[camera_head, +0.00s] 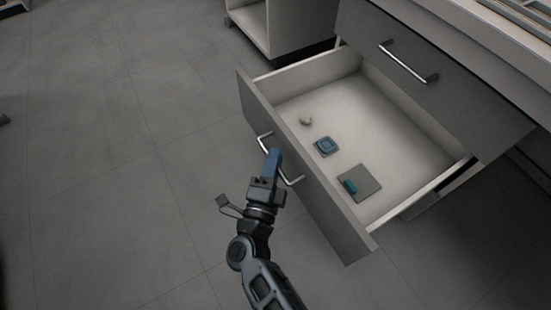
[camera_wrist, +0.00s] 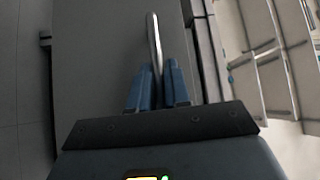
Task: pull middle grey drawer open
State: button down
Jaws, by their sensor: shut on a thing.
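The grey drawer (camera_head: 308,178) is pulled well out of the cabinet, with its pale interior exposed. Its metal bar handle (camera_head: 265,143) is on the grey front panel. My gripper (camera_head: 273,163) is at the middle of this handle, its blue fingers shut on the bar. In the wrist view the handle (camera_wrist: 154,45) runs between the two blue fingers (camera_wrist: 157,88), and the drawer front (camera_wrist: 100,50) fills the area behind it.
Inside the drawer lie a small pale round item (camera_head: 306,121), a blue square item (camera_head: 326,146) and a grey square plate (camera_head: 360,183) with a teal piece (camera_head: 350,187) on it. Above is a closed drawer with a handle (camera_head: 408,63). Open floor (camera_head: 110,150) lies to the left.

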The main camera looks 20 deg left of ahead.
jog(key=shift+f, duration=0.1)
jog(key=c, duration=1.2)
grip_release()
jog(key=s+d+f+p, duration=0.1)
jog(key=s, duration=0.6)
jog(key=shift+s, duration=0.3)
